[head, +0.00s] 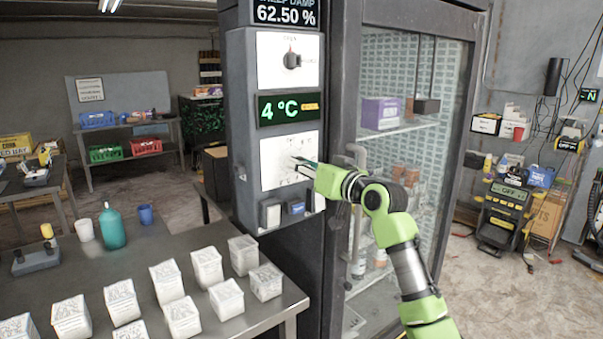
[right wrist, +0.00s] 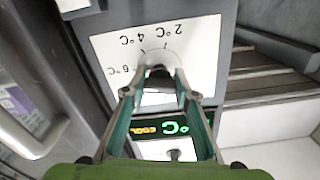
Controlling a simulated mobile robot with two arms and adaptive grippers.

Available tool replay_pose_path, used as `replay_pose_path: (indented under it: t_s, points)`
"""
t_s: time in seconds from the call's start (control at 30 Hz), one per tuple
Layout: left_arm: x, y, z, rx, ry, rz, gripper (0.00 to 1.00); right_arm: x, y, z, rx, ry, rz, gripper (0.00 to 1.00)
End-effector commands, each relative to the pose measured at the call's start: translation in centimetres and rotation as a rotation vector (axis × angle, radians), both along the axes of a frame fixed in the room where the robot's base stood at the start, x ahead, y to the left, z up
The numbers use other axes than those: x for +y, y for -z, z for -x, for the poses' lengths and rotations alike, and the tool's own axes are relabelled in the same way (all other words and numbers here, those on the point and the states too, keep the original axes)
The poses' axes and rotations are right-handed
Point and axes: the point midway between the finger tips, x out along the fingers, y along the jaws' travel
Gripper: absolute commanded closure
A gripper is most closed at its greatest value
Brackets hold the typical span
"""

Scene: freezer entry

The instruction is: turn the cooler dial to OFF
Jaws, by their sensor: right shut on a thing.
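The cooler dial is on the lower white panel (head: 276,174) of the dark column, below the green display (head: 286,109) that reads 4 °C. My right gripper (head: 301,162) reaches this panel from the right and covers much of the dial in the head view. In the right wrist view, the dark dial knob (right wrist: 158,71) sits between the fingertips of my right gripper (right wrist: 154,83), which are shut on it. Upside-down 2 °C, 4 °C and 6 °C marks show around it. The OFF mark cannot be made out. My left gripper is not in view.
Another white panel with a black knob (head: 292,60) is above the display. A glass-door cooler (head: 415,130) stands right of the column, with a door handle (head: 358,210) near my arm. A metal table (head: 150,235) with several white tubs is at the lower left.

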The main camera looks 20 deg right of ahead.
Motion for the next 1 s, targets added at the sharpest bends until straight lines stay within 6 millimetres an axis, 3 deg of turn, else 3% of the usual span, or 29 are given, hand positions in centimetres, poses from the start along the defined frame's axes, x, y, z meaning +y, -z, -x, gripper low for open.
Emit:
replay_pose_path:
  t_s: [0.47, 1.0]
  points:
    - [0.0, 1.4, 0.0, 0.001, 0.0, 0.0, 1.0, -0.2, 0.1, 0.0, -0.151, 0.001, 0.429, 0.95]
    - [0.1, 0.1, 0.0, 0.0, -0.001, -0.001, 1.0, -0.1, -0.1, 0.0, -0.324, -0.001, 0.911, 0.95]
